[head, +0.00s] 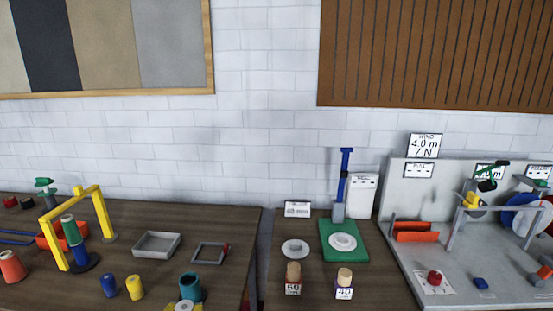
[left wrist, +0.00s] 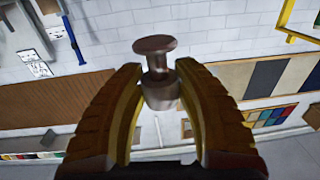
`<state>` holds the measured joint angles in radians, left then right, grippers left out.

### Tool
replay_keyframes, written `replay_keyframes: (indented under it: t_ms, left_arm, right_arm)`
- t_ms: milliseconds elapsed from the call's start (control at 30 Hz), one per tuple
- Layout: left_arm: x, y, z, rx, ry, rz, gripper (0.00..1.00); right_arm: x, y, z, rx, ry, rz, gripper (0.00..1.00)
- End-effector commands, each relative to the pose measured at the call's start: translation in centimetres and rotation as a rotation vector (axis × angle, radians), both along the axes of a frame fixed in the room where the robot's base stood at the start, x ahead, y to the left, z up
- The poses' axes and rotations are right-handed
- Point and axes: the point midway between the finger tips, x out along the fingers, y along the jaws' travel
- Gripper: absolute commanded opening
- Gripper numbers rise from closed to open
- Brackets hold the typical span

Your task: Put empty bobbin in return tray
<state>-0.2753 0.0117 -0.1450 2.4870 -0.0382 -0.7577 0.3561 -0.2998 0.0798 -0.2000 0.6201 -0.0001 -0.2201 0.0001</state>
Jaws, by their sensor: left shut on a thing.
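In the left wrist view, my left gripper (left wrist: 160,100) is shut on a bare brownish-grey bobbin (left wrist: 155,46). The bobbin has a wide flange, a thin neck and a thicker end between the fingers, and no thread shows on it. Neither gripper shows in the head view. The head view has several trays: an empty grey square tray (head: 139,250) on the left table, a small dark frame-like tray (head: 196,261) with a red piece beside it, and an orange-red tray (head: 416,238) at the right station. I cannot tell which is the return tray.
Thread spools, including a blue one (head: 109,286) and a yellow one (head: 134,288), stand at the left table's front. A yellow arch (head: 104,213) rises at its left. A gap separates the tables. A blue post (head: 342,180) stands by a green mat (head: 352,262).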

Motion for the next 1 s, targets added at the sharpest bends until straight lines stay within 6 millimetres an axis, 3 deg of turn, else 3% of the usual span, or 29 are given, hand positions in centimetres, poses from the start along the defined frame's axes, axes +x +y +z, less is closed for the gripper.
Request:
replay_keyframes:
  t_ms: [233,467,667,1000]
  left_arm:
    - [-1.7,0.1,-2.6,0.001,0.002,0.002,0.13]
    - [-1.8,0.1,-2.7,0.0,-0.003,0.001,0.13]
    - [-0.1,0.0,0.0,0.0,-0.01,0.0,0.13]
    - [5.0,-0.8,6.7,0.0,-0.012,-0.018,0.13]
  right_arm:
    - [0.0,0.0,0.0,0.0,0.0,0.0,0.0]
    - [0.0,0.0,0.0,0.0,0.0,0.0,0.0]
    - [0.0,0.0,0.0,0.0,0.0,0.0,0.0]
    - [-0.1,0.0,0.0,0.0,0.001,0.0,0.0]
